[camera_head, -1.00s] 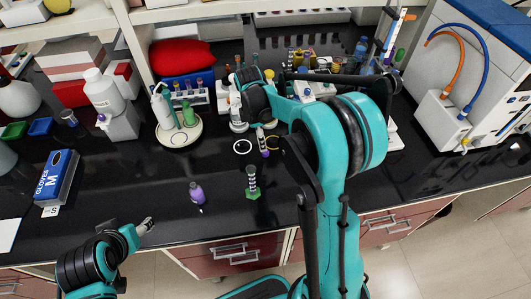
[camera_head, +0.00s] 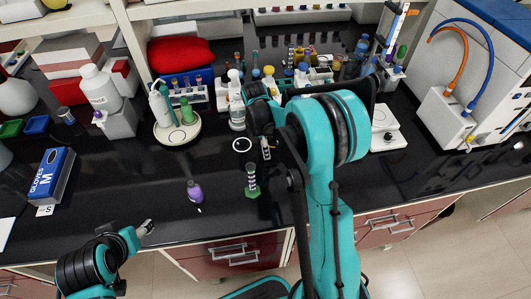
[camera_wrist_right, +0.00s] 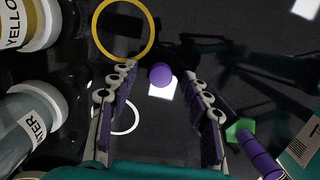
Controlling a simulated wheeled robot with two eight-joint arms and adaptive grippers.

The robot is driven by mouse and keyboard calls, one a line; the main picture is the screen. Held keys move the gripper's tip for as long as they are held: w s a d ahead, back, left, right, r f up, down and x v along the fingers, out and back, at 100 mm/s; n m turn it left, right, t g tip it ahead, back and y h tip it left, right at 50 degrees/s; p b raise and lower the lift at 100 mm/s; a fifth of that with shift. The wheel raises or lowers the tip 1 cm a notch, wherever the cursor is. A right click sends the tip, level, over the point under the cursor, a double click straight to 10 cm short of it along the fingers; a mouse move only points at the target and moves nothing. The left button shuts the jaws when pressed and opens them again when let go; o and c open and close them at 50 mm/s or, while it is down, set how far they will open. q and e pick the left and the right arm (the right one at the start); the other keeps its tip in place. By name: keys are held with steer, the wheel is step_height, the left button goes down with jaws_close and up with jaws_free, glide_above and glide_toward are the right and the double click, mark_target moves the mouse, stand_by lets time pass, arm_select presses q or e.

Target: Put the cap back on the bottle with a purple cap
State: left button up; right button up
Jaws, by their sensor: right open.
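A small round purple object (camera_wrist_right: 161,74), which looks like the purple cap from above, shows between the fingers of my right gripper (camera_wrist_right: 161,93) in the right wrist view. The fingers are open, with a gap on both sides of it. I cannot tell its height above the counter. In the head view the right gripper (camera_head: 266,148) points down over the counter, partly hidden by my arm. A small purple bottle (camera_head: 194,190) stands nearer the front edge. Whether it is the task's bottle is unclear. My left gripper (camera_head: 146,228) is at the front edge, apart from everything; its jaw gap is unclear.
A white ring (camera_head: 242,145) and a yellow ring (camera_wrist_right: 122,30) mark the counter. A green-based cylinder (camera_head: 252,182) stands in front of the right gripper. A yellow-labelled bottle (camera_wrist_right: 30,22) and another labelled bottle (camera_wrist_right: 33,118) stand close on its back side.

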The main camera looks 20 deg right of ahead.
steer(key=shift+c, duration=0.3)
steer(key=c, duration=0.7)
steer(key=shift+r, duration=0.1)
steer(key=shift+r, duration=0.25)
step_height(320, 180, up, 4)
steer(key=shift+f+p, duration=0.1)
steer(key=shift+p, duration=0.85)
steer(key=s+d+r, duration=0.2)
steer(key=s, duration=0.1)
steer(key=s+d+r+p, duration=0.1)
steer(key=s+d+r, duration=0.1)
steer(key=s, duration=0.1)
steer(key=s+d+r+p, duration=0.1)
steer(key=s+d+r, duration=0.1)
steer(key=s+d, duration=0.1)
steer(key=shift+s+r, duration=0.15)
steer(key=shift+r, duration=0.1)
